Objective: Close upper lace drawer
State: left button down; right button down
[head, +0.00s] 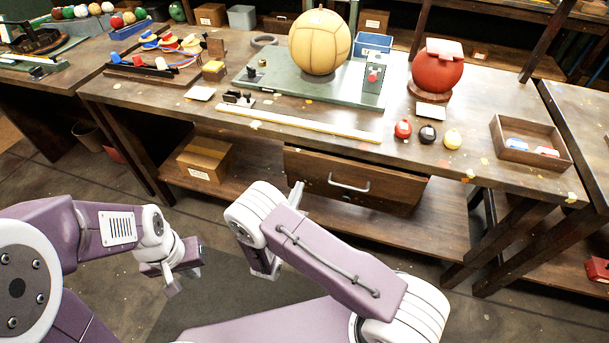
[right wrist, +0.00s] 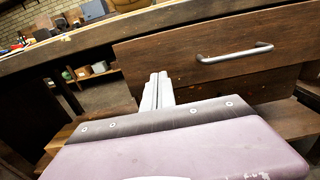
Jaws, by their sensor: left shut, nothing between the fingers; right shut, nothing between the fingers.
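The brown wooden drawer (head: 385,192) hangs under the middle workbench, with a grey bar handle (head: 349,185). In the right wrist view its front (right wrist: 150,55) and handle (right wrist: 235,54) show to the right of and above my fingers. I cannot tell exactly how far it stands out. My right gripper (head: 297,190) is shut and empty at the drawer's left end; its fingers also show in the right wrist view (right wrist: 158,85), pointing at the front's lower left. Contact is not clear. My left gripper (head: 172,288) is shut and empty, low over the floor at the left.
The workbench top (head: 310,131) overhangs the drawer. A lower shelf (head: 430,225) holds a cardboard box (head: 204,160) left of the drawer. On the bench are a yellow ball (head: 319,42), a red ball (head: 437,76) and a wooden tray (head: 530,145). The floor in front is clear.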

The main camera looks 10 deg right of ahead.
aim_at(308, 167)
jog(key=x, duration=0.6)
jog(key=shift+w+d, duration=0.15)
